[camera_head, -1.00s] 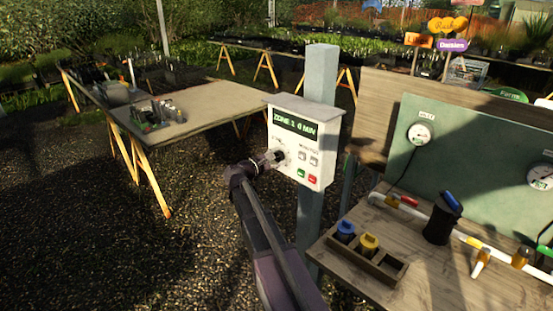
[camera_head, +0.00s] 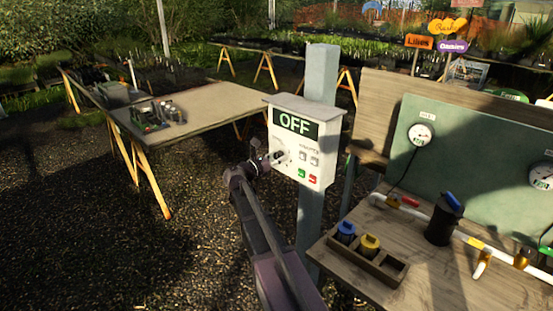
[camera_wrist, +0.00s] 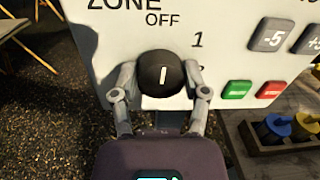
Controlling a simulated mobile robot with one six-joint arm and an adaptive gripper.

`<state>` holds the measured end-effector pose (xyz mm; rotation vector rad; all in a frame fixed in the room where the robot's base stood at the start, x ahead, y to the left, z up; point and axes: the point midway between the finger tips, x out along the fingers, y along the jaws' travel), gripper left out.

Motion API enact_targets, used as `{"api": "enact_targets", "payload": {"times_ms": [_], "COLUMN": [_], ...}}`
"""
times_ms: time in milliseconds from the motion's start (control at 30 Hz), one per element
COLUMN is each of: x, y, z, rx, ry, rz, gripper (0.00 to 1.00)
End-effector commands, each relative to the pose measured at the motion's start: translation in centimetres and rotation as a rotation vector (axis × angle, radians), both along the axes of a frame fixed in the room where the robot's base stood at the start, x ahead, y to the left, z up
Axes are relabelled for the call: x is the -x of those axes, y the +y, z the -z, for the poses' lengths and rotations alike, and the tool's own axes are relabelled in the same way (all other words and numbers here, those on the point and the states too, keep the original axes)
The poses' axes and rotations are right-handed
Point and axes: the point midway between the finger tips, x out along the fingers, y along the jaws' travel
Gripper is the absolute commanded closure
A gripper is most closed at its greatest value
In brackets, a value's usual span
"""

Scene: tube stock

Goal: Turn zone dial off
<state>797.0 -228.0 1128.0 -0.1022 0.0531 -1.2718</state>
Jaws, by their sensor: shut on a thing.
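The white control box (camera_head: 312,150) is fixed to a grey post, and its display (camera_head: 296,124) reads OFF. In the wrist view the black round zone dial (camera_wrist: 161,74) sits below the printed OFF, with its white pointer line upright toward the top. Positions 1 and 2 are printed to its right, the 2 partly hidden. My gripper (camera_wrist: 160,82) has one finger on each side of the dial and is shut on it. In the head view my gripper (camera_head: 270,160) reaches the box's front from the lower left and covers most of the dial.
Green (camera_wrist: 237,89) and red (camera_wrist: 271,90) buttons and grey minutes buttons lie right of the dial. A wooden bench (camera_head: 400,292) with blue and yellow capped parts in a tray stands at lower right. Gravel ground is free at left.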

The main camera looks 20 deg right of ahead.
Motion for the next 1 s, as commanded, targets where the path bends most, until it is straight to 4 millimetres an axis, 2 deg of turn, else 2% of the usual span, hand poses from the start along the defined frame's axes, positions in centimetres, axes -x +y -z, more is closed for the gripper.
{"api": "enact_targets", "payload": {"times_ms": [633,667,733,767,1000], "x": [0.20,0.20,0.18,0.17,0.07], "y": [-0.26,-0.25,-0.22,-0.21,-0.11], "z": [0.01,0.01,0.00,0.00,0.01], "rx": [0.023,0.023,0.024,0.024,0.023], "ry": [0.066,0.065,0.065,0.065,0.064], "rz": [0.008,0.008,0.007,0.006,0.003], "gripper": [0.89,0.32,0.11,0.08,0.08]}}
